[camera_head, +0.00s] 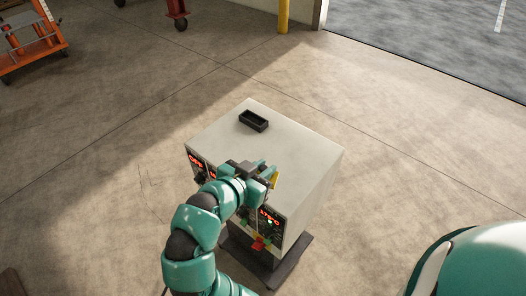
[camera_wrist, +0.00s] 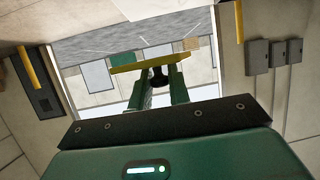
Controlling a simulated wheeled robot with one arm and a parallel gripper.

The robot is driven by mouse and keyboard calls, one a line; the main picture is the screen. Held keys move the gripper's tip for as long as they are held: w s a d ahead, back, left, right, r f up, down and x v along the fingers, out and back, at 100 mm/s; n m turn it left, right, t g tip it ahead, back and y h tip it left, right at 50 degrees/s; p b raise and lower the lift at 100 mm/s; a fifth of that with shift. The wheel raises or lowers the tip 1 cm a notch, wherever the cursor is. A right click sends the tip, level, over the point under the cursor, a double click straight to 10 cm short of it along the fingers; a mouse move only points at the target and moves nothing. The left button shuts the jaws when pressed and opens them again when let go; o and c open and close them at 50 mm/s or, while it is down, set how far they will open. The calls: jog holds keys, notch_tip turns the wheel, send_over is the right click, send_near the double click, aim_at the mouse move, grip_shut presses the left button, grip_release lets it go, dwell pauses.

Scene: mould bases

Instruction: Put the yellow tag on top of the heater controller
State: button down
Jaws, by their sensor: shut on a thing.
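The heater controller (camera_head: 300,150) is a pale box with red lit displays on its front, in the middle of the head view. My gripper (camera_head: 269,181) is at the front edge of its top, near the right-hand display. It is shut on the yellow tag (camera_head: 275,180), which stands out past the fingertips as a thin yellow strip. In the wrist view the tag (camera_wrist: 150,63) lies across the tips of my gripper (camera_wrist: 160,85), with a dark knob between the fingers. I cannot tell whether the tag touches the box.
A small black open tray (camera_head: 253,121) sits at the back left of the controller's top. The rest of the top is bare. Coloured buttons (camera_head: 260,243) are low on the front.

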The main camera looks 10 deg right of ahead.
aim_at(275, 162)
jog(key=shift+f, duration=0.6)
jog(key=w+d+f+p, duration=0.1)
jog(key=w+d+f, duration=0.1)
jog(key=w+f, duration=0.1)
jog(key=w+d+f, duration=0.2)
jog(key=w+f, duration=0.1)
jog(key=w, duration=0.1)
jog(key=w+d+f+p, duration=0.1)
jog(key=w+d+f, duration=0.1)
jog(key=w+f, duration=0.1)
jog(key=shift+w+d+p, duration=0.15)
jog(key=shift+w+p, duration=0.15)
jog(key=shift+w, duration=0.55)
jog(key=shift+w+d+f, duration=0.2)
jog(key=shift+w+f, duration=0.15)
jog(key=shift+f, duration=0.1)
jog(key=shift+f+p, duration=0.4)
jog(key=shift+f, duration=1.1)
jog(key=shift+f, duration=0.2)
jog(key=c, duration=1.3)
grip_release()
jog(key=shift+r, duration=0.1)
